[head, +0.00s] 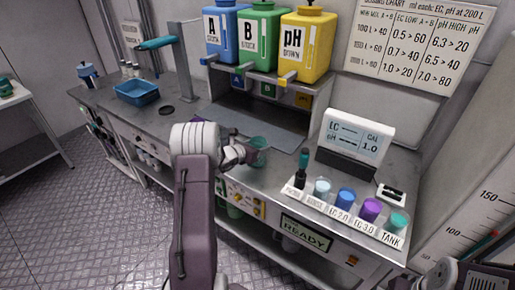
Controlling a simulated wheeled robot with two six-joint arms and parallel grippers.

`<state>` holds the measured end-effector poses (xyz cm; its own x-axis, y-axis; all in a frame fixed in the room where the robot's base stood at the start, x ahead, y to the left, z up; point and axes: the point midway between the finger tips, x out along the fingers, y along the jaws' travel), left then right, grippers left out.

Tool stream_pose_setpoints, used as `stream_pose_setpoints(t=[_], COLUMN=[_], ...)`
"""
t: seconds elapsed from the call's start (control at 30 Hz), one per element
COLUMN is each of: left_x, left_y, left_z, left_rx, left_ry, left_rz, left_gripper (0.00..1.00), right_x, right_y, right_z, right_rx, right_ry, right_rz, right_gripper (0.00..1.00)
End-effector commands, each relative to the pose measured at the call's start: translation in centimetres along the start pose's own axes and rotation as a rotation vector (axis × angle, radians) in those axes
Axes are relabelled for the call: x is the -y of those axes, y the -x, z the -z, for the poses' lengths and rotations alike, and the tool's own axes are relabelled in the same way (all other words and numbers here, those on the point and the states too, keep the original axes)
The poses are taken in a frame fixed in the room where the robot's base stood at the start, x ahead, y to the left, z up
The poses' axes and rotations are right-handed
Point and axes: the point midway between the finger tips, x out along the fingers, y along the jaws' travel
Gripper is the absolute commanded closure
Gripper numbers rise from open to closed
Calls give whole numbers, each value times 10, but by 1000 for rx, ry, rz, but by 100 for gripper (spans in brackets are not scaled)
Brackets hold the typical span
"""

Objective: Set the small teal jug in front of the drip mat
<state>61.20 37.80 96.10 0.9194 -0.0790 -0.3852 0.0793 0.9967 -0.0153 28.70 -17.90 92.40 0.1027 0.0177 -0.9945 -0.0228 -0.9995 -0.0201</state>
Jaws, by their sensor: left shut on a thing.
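The small teal jug (259,146) is at the front part of the bench, near the front edge of the dark drip mat (262,124). My left gripper (246,152) is shut on the jug from its left side. My left wrist and arm hide part of the bench to the left of it. The jug looks upright; whether its base touches the bench I cannot tell. The drip mat lies below the blue, green and yellow stock tanks. My right gripper is not seen.
A meter (355,139) and a labelled rack of cups (345,203) stand to the right of the jug. The blue (226,32), green (262,36) and yellow (304,45) tanks sit on a shelf behind. A blue tray (136,92) is at the left.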

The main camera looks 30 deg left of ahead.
Motion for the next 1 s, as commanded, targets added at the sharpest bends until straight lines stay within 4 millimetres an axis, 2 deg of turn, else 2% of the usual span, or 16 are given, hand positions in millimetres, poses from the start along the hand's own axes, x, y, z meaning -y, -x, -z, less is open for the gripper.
stream_pose_setpoints(t=[0.07,0.4,0.43,0.5,0.87,1.0], left_x=[0,0,0,0,0,-1], left_y=[-3,-5,-5,-5,-2,19], left_z=[7,11,11,10,7,9], left_rx=[1,3,1,1,2,2], left_ry=[1,-1,-1,-1,-1,1], left_rz=[-1,-1,-1,-1,-1,-4], left_gripper=[94,94,35,19,19,19], right_x=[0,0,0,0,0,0], right_y=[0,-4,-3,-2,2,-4], right_z=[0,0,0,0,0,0], right_rx=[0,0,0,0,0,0], right_ry=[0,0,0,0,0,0], right_rz=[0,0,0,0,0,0], right_gripper=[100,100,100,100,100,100])
